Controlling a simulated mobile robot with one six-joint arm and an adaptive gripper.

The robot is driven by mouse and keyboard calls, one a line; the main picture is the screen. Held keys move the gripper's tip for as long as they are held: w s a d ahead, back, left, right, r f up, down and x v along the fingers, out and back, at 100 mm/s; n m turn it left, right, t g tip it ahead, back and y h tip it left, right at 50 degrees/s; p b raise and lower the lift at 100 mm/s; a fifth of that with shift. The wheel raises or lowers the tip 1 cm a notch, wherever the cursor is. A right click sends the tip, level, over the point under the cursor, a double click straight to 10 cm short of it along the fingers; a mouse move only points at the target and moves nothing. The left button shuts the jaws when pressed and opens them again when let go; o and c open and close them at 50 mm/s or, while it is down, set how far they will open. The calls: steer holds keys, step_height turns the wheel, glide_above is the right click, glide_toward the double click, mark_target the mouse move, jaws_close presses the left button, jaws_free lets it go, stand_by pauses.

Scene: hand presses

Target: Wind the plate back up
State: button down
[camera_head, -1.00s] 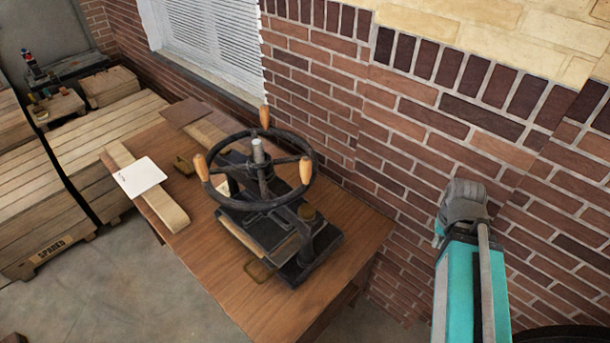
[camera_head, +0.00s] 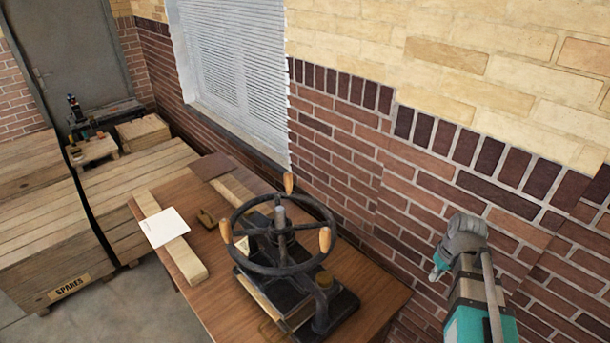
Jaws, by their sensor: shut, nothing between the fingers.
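The black hand press (camera_head: 325,290) stands upright on the wooden table. Its spoked handwheel (camera_head: 258,269) lies level on top and has three wooden handles, one of them at the back (camera_head: 288,184). I cannot tell the gap under the plate. My gripper is not in view; only part of my teal and grey arm shows at right, apart from the press.
A brick wall (camera_head: 400,215) stands close behind. Wooden crates (camera_head: 60,240) stand at left.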

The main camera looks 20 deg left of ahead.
steer(key=w+a+r+n+y+p, duration=0.1)
steer(key=w+a+r+n+p, duration=0.3)
steer(key=a, duration=0.4)
steer(key=w+a+r+n+g+y+p, duration=0.1)
steer(key=w+a+r+n+p, duration=0.3)
steer(key=w+a+r+n, duration=0.1)
steer(key=w+a+r+n+y+p, duration=0.1)
steer(key=w+a+r+n+p, duration=0.4)
steer(key=a, duration=0.5)
step_height(320, 180, up, 2)
steer(key=shift+a+r+n+y, duration=0.15)
steer(key=shift+a+n+y, duration=0.2)
steer(key=shift+n, duration=0.55)
steer(key=shift+a, duration=0.1)
